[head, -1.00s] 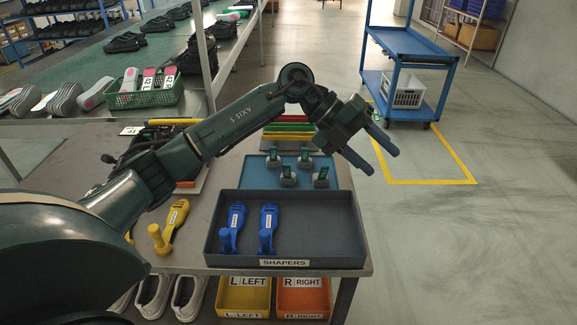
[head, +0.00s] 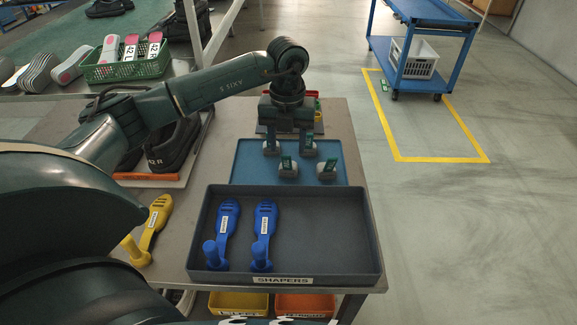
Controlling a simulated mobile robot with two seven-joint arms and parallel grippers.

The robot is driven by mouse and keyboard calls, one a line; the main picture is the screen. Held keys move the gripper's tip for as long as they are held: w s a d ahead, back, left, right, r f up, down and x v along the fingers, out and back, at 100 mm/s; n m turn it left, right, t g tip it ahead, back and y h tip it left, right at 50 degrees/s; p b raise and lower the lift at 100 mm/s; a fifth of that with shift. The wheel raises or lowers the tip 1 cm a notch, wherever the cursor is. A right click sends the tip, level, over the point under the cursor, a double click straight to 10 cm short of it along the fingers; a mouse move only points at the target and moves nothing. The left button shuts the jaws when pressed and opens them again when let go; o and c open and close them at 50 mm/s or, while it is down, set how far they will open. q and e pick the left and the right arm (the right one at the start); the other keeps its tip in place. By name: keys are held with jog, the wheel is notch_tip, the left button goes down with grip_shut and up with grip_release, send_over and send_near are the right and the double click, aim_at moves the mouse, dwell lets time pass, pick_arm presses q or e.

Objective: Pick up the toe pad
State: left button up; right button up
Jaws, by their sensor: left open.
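Several small toe pads stand on a blue mat (head: 245,160), grey at the base with green upright grips. A front left toe pad (head: 288,171) and a front right toe pad (head: 327,171) show clearly. A rear left toe pad (head: 271,149) and a rear right toe pad (head: 308,152) are partly hidden behind my gripper's fingers. My left gripper (head: 289,146) points down over the back of the mat, open, with its fingers apart. Nothing shows held between them. Whether a fingertip touches a rear pad cannot be told. My right gripper is out of view.
A dark grey tray (head: 330,235) marked SHAPERS stands in front of the mat with two blue shapers (head: 226,225). A yellow shaper (head: 155,220) and a dark shoe (head: 175,150) lie to the left.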

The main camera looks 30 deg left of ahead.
aim_at(287, 163)
pick_arm(q)
jog(key=shift+a+f, duration=0.1)
jog(key=shift+f, duration=3.35)
jog(key=shift+c, duration=0.6)
grip_shut()
